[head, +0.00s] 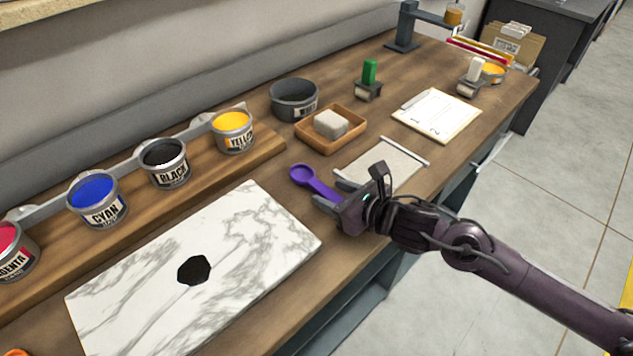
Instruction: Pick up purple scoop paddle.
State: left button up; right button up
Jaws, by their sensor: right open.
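The purple scoop paddle (311,180) lies on the wooden bench, right of the marble slab. Its round scoop end points to the back left, and its handle runs toward my right gripper. My right gripper (326,193) is open, with its fingers at the handle end of the paddle. The handle end is partly hidden by the gripper, and I cannot tell whether the fingers touch it. My left gripper is not in view.
A marble slab (250,235) with a black ink patch (194,270) lies to the left. Ink cans, such as the yellow can (233,135), stand on a wooden rack behind. A wooden tray (352,125) with a block, a grey sheet (385,163) and a clipboard (437,116) lie beyond.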

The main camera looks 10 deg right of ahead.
aim_at(328, 192)
jog(key=shift+x, duration=1.15)
grip_shut()
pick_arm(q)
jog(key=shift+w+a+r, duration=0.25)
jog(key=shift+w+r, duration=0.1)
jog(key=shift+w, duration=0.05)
pick_arm(e)
jog(key=shift+r, duration=0.1)
